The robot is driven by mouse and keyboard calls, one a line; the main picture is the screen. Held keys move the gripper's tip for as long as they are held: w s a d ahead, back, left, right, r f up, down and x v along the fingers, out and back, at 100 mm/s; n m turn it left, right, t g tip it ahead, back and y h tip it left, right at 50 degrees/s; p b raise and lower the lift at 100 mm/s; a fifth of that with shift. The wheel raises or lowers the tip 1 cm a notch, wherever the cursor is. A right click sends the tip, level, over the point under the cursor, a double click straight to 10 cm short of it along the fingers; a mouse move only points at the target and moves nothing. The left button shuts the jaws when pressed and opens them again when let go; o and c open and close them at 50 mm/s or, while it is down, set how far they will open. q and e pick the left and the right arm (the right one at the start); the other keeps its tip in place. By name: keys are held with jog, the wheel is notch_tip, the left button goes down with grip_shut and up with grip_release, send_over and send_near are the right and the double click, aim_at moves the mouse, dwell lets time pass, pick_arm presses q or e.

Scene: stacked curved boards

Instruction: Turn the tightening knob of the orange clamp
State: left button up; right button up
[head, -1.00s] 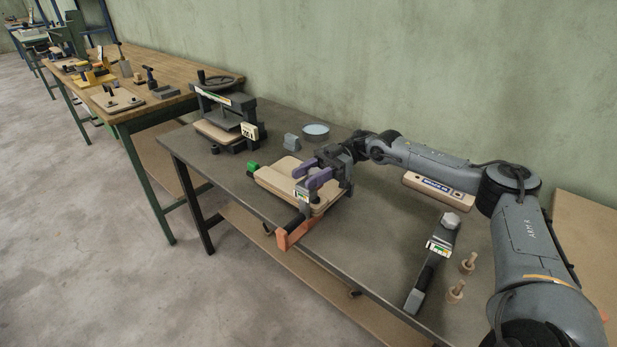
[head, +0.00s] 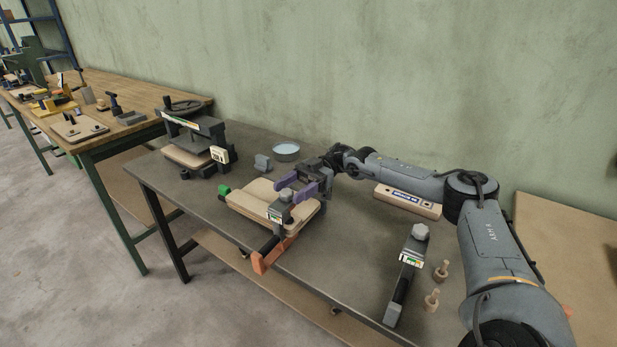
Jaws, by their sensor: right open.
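The orange clamp (head: 270,256) sits at the table's front edge in the head view. Its orange jaw hangs over the edge and its dark bar leads up to a grey head with a knob (head: 286,196) beside the stacked curved boards (head: 250,201). My right gripper (head: 289,189) is open, with its purple fingers pointing left over the boards, right at the knob. I cannot tell whether the fingers touch it. The fingers partly hide the boards and the back of the clamp's head. My left gripper is not in view.
A second clamp (head: 406,268) lies to the right near two wooden pegs (head: 441,271). A wooden block with a label (head: 408,201) lies behind it. A round dish (head: 286,150), a small grey block (head: 262,162) and a press (head: 196,140) stand farther back. A green clamp end (head: 224,192) sits left of the boards.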

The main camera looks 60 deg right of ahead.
jog(key=p+v, duration=0.1)
jog(key=v, duration=0.5)
jog(key=shift+s+d+p, duration=0.2)
jog(key=shift+d+p, duration=0.1)
jog(key=shift+d, duration=0.05)
